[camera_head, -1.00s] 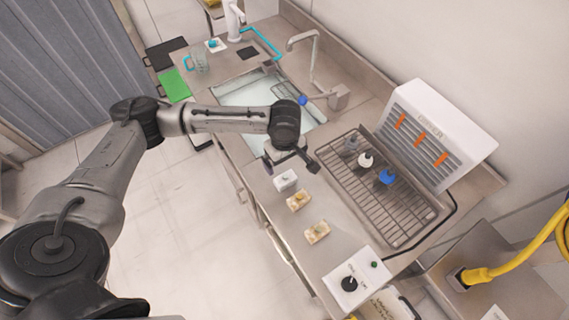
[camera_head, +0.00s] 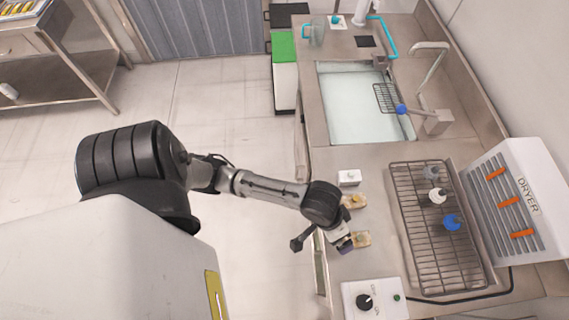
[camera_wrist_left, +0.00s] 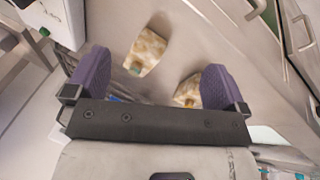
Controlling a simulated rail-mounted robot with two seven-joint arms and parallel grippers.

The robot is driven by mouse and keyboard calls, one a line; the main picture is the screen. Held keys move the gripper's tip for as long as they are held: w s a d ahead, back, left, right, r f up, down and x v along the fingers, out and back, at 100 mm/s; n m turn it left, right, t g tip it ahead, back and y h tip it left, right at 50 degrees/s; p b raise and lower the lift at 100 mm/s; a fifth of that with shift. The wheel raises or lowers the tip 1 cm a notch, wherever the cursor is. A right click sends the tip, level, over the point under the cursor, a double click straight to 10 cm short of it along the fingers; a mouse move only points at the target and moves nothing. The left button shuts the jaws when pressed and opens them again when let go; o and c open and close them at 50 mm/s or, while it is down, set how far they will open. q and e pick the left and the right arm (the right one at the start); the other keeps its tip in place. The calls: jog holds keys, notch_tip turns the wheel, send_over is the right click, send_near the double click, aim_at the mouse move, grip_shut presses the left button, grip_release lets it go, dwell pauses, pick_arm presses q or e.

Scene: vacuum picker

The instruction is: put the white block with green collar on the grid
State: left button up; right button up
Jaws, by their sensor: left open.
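A pale mottled block with a small green part (camera_wrist_left: 147,52) lies ahead of my left gripper in the wrist view, between and beyond the fingertips. It appears to be the block nearest the control box (camera_head: 362,239) in the head view, partly covered by a finger. My left gripper (camera_head: 322,242) is open and empty over the counter's front edge; its purple fingers (camera_wrist_left: 158,78) touch nothing that I can see. A wire grid (camera_head: 412,232) lies on the counter to the right. My right gripper is out of view.
A similar block with a yellowish part (camera_head: 355,201) and a white block (camera_head: 349,178) stand in line farther back. The grid holds a grey, a white and a blue piece (camera_head: 452,222). The dryer (camera_head: 515,200) borders it; a control box (camera_head: 372,300) stands in front.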

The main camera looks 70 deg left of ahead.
pick_arm(q)
jog(key=s+a+m+y, duration=0.1)
jog(key=s+a, duration=0.1)
jog(key=s, duration=0.1)
jog(key=s+a+f+m+y, duration=0.1)
jog(key=s+a, duration=0.1)
jog(key=s, duration=0.2)
jog(key=s+a+f+m, duration=0.1)
jog(key=s+a, duration=0.1)
jog(key=s, duration=0.2)
jog(key=shift+a+y, duration=0.25)
jog(key=shift+y, duration=0.15)
jog(key=shift+c, duration=0.3)
jog(key=shift+s+a+m, duration=0.3)
jog(key=shift+s+a, duration=0.1)
jog(key=shift+c, duration=0.7)
